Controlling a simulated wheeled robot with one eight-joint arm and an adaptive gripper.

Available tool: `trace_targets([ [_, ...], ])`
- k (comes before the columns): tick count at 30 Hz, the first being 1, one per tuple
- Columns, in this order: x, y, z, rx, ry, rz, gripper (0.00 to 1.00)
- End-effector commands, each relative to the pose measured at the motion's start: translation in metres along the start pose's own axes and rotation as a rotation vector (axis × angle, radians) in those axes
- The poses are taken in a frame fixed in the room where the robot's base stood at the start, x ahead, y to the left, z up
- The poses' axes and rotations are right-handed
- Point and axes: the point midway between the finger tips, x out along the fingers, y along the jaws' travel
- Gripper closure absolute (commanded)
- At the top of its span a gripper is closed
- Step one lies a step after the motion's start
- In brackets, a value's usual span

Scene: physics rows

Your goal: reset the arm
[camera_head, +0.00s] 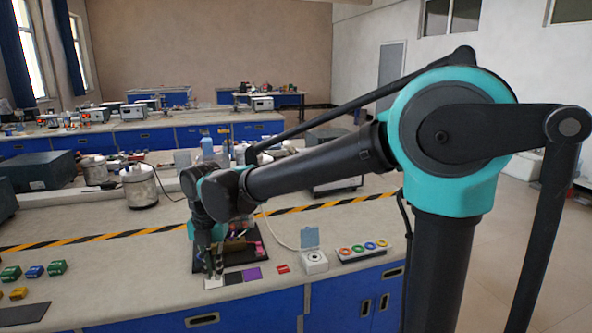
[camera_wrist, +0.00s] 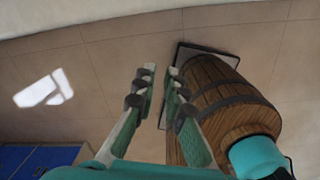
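My arm reaches from the right across the bench in the head view, with its elbow bent and its wrist end hanging down. My gripper (camera_head: 213,268) points down near the left side of a dark board on the bench. In the wrist view my gripper (camera_wrist: 157,74) shows two green-and-grey fingers that lean toward each other. A narrow gap stays between the tips, with only floor behind it, and nothing is held.
The dark board (camera_head: 240,259) carries small items. A white device (camera_head: 313,261) and a strip of coloured rings (camera_head: 363,250) stand right of it. Coloured blocks (camera_head: 34,271) lie left. A striped tape (camera_head: 130,234) crosses the bench. The wrist view shows a wooden barrel (camera_wrist: 215,90) at right.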

Motion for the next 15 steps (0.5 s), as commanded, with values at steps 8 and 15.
trace_targets([
  [8,0.014,-0.067,0.031,0.441,-0.028,0.038,0.89],
  [15,0.039,-0.171,0.055,1.134,-0.061,0.116,0.89],
])
